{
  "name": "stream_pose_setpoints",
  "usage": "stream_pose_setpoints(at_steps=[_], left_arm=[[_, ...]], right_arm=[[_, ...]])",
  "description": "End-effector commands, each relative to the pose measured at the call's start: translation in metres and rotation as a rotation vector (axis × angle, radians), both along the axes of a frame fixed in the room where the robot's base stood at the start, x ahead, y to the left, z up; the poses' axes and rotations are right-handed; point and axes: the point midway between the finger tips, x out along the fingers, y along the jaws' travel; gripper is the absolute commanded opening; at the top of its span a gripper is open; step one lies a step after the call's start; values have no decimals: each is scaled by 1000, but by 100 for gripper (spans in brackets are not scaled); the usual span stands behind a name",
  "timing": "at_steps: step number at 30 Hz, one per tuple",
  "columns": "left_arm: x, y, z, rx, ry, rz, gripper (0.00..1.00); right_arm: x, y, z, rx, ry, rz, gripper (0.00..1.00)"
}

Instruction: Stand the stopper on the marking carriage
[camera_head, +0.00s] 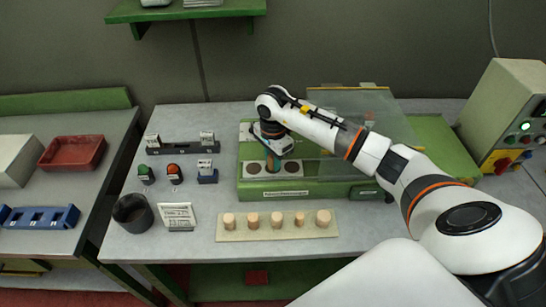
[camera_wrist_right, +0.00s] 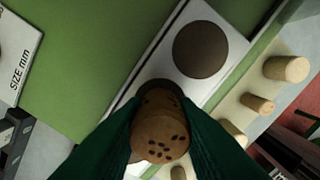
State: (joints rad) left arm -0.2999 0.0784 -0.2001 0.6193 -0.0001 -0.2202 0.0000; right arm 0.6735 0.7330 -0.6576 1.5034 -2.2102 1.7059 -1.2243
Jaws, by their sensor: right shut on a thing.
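My right gripper (camera_head: 272,166) is shut on a speckled cork stopper, which shows between the green fingers in the right wrist view (camera_wrist_right: 160,132). The stopper is over the white marking carriage (camera_head: 306,172), a strip with dark round spots set in the green machine. One dark spot (camera_wrist_right: 200,50) is bare in the right wrist view; another is partly hidden behind the stopper. The stopper appears roughly upright, but I cannot tell whether its base touches the carriage. My left gripper is not in view.
A pale board (camera_head: 230,236) with several stoppers lies in front of the machine. A dark cup (camera_head: 132,212), a size sign (camera_head: 178,216) and small buttons (camera_head: 174,173) stand to the left. A clear panel (camera_head: 390,115) rises behind my right arm.

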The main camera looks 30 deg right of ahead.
Motion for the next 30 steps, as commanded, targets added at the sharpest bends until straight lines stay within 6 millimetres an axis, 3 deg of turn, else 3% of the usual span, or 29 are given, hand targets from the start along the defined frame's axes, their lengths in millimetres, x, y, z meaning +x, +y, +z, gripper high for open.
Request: stream_pose_setpoints(at_steps=[4, 5, 9, 21, 30], left_arm=[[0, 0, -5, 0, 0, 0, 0], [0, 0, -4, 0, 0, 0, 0], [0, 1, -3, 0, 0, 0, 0], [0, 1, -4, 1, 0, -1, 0], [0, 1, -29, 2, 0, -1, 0]], right_arm=[[0, 0, -4, -1, 0, 0, 6], [0, 0, -3, -1, -1, 0, 30], [0, 0, -2, 0, 0, 0, 48], [1, 0, 6, -1, -4, 0, 48], [2, 0, 67, -2, -7, 1, 48]])
